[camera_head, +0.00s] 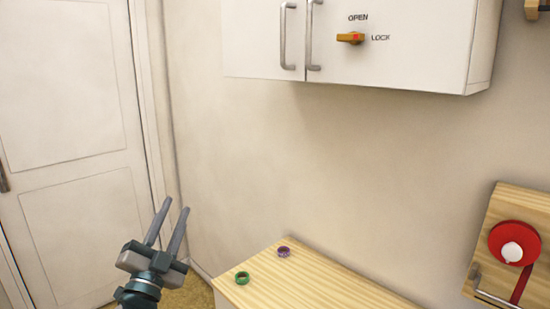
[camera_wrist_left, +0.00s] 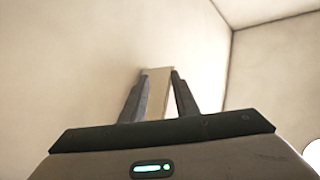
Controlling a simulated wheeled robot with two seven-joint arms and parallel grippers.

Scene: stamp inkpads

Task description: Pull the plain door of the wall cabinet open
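The white wall cabinet (camera_head: 480,45) hangs at the top of the head view, its upper part cut off. Its plain door (camera_head: 252,40) is the left one, with a vertical metal handle (camera_head: 283,38) at its right edge. It looks closed. The other door (camera_head: 420,60) carries a handle (camera_head: 313,35) and an orange knob (camera_head: 350,38), lying level in line with the LOCK label. My left gripper (camera_head: 174,206) is open and empty, well below and left of the plain door. The left wrist view shows its two fingers (camera_wrist_left: 159,76) apart. My right gripper is out of view.
A wooden board with a red reel (camera_head: 514,243) is at the right. A white room door (camera_head: 70,130) is at the left. The space under the cabinet is clear.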

